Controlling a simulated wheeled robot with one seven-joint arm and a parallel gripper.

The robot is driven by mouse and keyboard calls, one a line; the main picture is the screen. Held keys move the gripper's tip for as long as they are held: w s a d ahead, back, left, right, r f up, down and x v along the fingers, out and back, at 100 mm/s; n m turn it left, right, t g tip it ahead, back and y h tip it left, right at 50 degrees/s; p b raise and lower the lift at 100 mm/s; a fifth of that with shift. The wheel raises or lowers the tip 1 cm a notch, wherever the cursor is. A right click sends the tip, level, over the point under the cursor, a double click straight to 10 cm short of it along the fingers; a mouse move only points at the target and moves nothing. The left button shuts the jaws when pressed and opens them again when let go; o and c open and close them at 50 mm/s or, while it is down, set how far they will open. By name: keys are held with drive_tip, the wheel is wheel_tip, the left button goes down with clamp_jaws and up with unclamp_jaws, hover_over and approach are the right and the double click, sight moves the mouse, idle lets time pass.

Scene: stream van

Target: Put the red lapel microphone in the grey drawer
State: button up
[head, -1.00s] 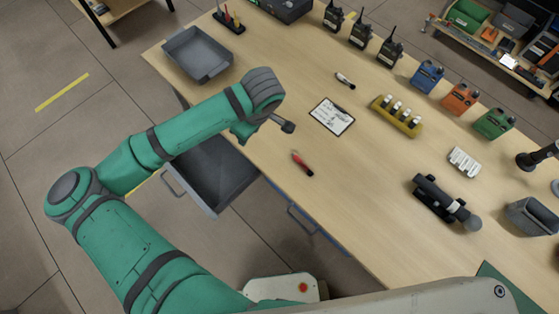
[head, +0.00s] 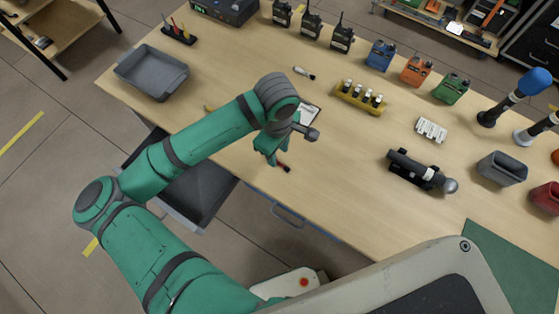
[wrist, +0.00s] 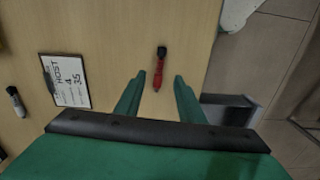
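The red lapel microphone (head: 285,168), red with a black end, lies on the wooden table near its front edge. In the head view my gripper (head: 272,160) is just above it and hides part of it. In the wrist view the microphone (wrist: 158,66) lies in line with the gap between the fingers of my gripper (wrist: 158,77), which are apart with nothing held. The grey drawer (head: 212,200) is pulled out below the table's front edge, left of my gripper and partly behind my arm; its inside looks empty. The drawer also shows in the wrist view (wrist: 228,112).
A clipboard card (head: 308,115) lies just behind my gripper. A grey tray (head: 150,72) stands at the left end. A yellow battery holder (head: 360,98) and a black cylindrical device (head: 418,170) are to the right. A closed drawer's handle (head: 288,216) sticks out in front.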

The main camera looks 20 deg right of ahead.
drive_tip(key=f, duration=0.5)
drive_tip(key=shift+w, duration=0.25)
drive_tip(key=shift+r, duration=0.1)
drive_tip(key=shift+c, duration=0.6)
clamp_jaws()
